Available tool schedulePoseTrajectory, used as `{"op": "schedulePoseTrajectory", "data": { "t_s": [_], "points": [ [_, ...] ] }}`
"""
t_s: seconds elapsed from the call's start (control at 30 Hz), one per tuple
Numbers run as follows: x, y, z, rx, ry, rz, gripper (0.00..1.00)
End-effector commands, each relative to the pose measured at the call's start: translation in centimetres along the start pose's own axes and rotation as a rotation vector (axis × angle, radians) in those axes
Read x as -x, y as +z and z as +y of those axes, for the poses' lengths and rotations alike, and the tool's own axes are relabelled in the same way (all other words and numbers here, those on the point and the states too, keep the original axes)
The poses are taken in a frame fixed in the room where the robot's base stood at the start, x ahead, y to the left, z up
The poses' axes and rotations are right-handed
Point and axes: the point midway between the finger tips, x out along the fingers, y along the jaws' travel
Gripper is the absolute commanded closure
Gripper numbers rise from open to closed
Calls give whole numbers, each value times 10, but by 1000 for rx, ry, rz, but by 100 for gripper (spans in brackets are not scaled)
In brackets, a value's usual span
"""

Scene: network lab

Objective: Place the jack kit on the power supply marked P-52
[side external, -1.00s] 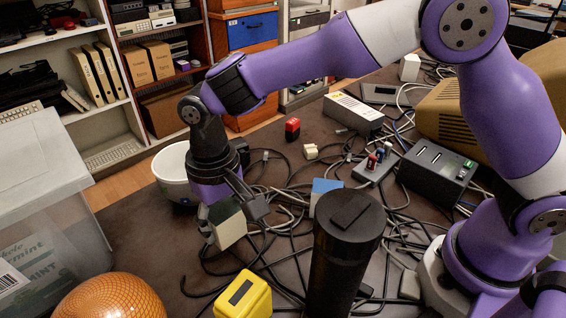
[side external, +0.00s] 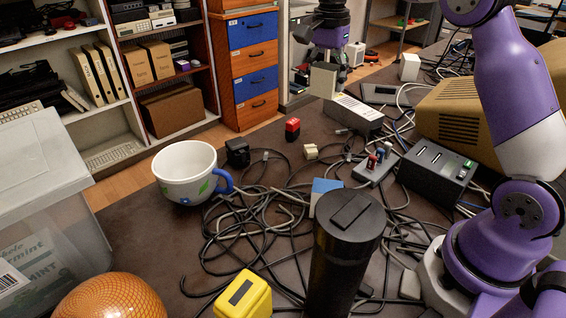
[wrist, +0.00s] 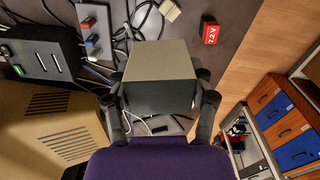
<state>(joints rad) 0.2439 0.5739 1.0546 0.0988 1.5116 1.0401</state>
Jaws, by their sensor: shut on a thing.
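My gripper (side external: 325,66) is shut on a small cream and dark grey-green box, seemingly the jack kit (side external: 323,82). In the wrist view the jack kit (wrist: 160,60) sits between both fingers of my gripper (wrist: 161,97). A long light-grey metal box with small yellow labels, likely the power supply (side external: 352,116), lies on the table at the back. In the side view the jack kit appears just above its far left end. The P-52 marking is too small to read. In the wrist view the held kit hides most of the area below.
A black box with slots (side external: 436,171), a power strip with plugs (side external: 377,164) and a beige device (side external: 460,112) stand to the right. A red block (side external: 292,129) lies left of the power supply. Tangled cables (side external: 265,225), a mug (side external: 187,172) and a black cylinder (side external: 345,255) are nearer.

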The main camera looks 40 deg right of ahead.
Motion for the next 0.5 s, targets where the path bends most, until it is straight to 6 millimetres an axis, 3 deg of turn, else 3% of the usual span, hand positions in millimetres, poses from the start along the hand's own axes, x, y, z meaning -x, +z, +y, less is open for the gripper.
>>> {"op": "schedulePoseTrajectory", "data": {
  "t_s": [0.1, 0.23, 0.5],
  "points": [
    [6, -28, 14, -131, -1, -2, 82],
    [4, -45, 23, -189, 0, -3, 82],
    [-34, -105, 40, -197, 2, -5, 82]
  ]
}}
